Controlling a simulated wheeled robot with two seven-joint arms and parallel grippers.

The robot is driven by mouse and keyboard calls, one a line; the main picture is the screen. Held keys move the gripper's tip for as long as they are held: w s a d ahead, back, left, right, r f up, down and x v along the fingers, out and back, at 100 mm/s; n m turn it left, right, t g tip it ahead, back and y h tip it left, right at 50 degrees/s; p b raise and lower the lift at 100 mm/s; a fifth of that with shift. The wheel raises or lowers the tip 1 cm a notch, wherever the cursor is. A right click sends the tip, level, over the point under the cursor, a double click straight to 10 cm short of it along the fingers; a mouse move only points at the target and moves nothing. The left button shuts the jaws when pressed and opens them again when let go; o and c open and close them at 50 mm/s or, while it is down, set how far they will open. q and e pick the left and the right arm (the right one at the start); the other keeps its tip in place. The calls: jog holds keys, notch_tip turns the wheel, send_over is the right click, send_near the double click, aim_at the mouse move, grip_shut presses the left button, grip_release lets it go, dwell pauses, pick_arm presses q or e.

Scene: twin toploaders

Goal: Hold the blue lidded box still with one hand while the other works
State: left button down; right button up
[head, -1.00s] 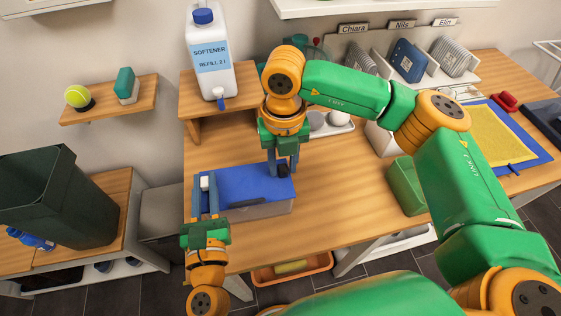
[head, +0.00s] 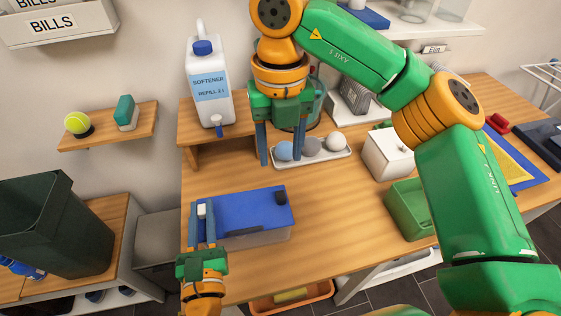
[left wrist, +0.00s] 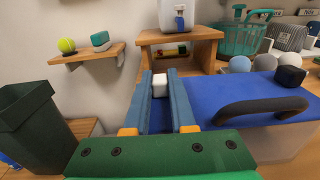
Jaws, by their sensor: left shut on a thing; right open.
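The blue lidded box (head: 255,205) stands on the wooden table, its lid down over a translucent body; it also shows in the left wrist view (left wrist: 225,97). A white block (left wrist: 160,87) sits at the lid's left end and a black block (left wrist: 290,75) at its right end, with a dark handle (left wrist: 262,107) at the front. My left gripper (head: 202,212) is shut on the box at the white block, between its fingertips. My right gripper (head: 280,162) is open and empty above the table behind the box, in front of the tray of balls.
A tray (head: 283,163) with several balls lies behind the box. A softener jug (head: 209,85) stands on a raised wooden stand (head: 190,148). A green bin (head: 407,208) and a white box (head: 388,155) stand to the right.

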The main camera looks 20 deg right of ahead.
pick_arm(q)
jog(key=c, duration=0.7)
grip_release()
